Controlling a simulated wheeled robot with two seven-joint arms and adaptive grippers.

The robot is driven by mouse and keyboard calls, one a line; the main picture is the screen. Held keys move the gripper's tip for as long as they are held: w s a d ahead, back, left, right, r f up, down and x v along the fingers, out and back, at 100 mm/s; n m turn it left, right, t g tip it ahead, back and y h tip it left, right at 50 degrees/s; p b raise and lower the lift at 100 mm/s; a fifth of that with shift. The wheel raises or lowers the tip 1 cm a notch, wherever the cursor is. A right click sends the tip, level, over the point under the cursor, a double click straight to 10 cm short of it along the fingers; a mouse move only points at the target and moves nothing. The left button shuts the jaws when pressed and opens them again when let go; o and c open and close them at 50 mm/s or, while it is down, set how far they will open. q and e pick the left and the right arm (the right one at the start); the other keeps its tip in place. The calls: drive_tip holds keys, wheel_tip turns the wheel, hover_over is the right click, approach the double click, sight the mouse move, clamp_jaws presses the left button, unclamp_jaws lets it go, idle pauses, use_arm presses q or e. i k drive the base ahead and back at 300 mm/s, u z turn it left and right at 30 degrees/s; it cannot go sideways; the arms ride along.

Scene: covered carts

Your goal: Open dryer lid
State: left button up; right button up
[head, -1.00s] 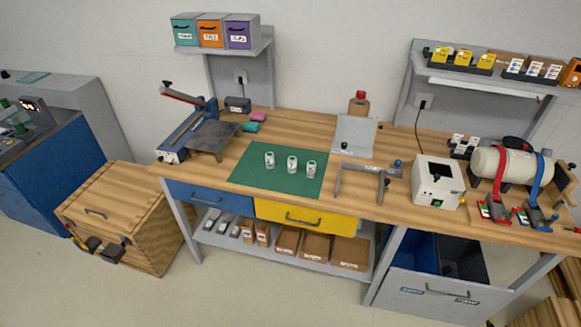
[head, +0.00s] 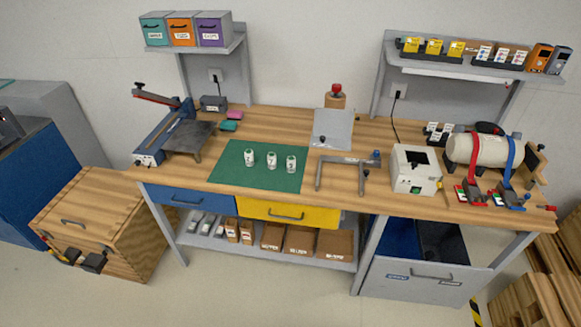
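A white box-shaped machine (head: 416,172) stands on the right half of the wooden workbench. It looks like the dryer, but no readable label confirms this. It has a dark square on its upper part, and a small green mark and a dark knob low on its front. I cannot tell whether the dark square is a window or an opening, or where the lid's edge runs. Neither of my grippers is in the head view.
A metal bracket frame (head: 349,161) stands left of the white machine. A strapped cream cylinder (head: 478,151) lies to its right. Three white containers stand on a green mat (head: 231,174). A wooden chest (head: 88,207) stands left of the workbench (head: 315,126). Pallets (head: 535,300) lie lower right.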

sight(412, 161)
drive_tip(key=k, duration=0.5)
drive_tip(key=z, duration=0.75)
drive_tip(key=i, duration=1.3)
drive_tip(key=u, duration=0.2)
